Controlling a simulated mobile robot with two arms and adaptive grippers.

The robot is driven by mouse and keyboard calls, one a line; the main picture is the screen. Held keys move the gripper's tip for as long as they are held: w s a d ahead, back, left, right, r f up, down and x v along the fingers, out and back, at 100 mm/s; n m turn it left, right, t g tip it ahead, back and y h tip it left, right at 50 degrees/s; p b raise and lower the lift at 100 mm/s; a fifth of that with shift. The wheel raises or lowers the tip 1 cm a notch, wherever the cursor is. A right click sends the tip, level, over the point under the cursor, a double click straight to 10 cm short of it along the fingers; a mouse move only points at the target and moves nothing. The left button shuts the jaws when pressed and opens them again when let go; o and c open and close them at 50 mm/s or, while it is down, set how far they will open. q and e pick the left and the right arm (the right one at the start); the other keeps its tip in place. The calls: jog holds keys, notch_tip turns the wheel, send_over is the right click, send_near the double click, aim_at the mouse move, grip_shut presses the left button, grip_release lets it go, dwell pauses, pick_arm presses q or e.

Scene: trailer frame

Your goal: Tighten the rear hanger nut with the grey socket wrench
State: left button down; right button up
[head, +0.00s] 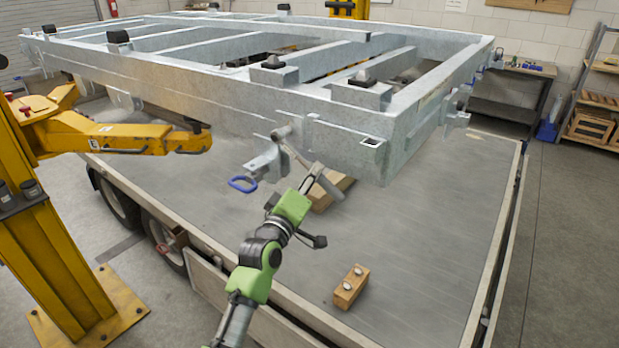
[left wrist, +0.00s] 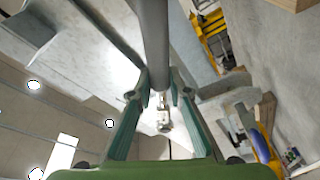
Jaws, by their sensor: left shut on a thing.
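My left gripper (head: 312,180) is shut on the grey socket wrench (head: 294,152), near the frame's closest corner. In the left wrist view the wrench shows as a grey bar (left wrist: 153,40) between the fingers of my left gripper (left wrist: 160,86). The wrench's upper end lies close to the side of the galvanised trailer frame (head: 400,124); I cannot tell whether it sits on a nut. A grey hanger bracket (head: 267,163) hangs below the frame, left of the wrench. The rear hanger nut cannot be made out. My right gripper is not in view.
The frame is above a flat grey deck (head: 420,250). A wooden block (head: 351,287) with light metal pieces lies on the deck. A blue loop (head: 243,184) is beside the bracket. A yellow lift arm (head: 130,138) stands left.

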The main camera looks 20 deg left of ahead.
pick_arm(q)
jog(key=shift+a, duration=0.1)
jog(key=m+b, duration=0.1)
jog(key=a+f+m+b, duration=0.1)
jog(key=b, duration=0.1)
jog(key=shift+w+f, duration=0.2)
jog(key=shift+f, duration=0.1)
jog(key=shift+r+p, duration=0.15)
jog(key=shift+p, duration=0.3)
dwell(0.8)
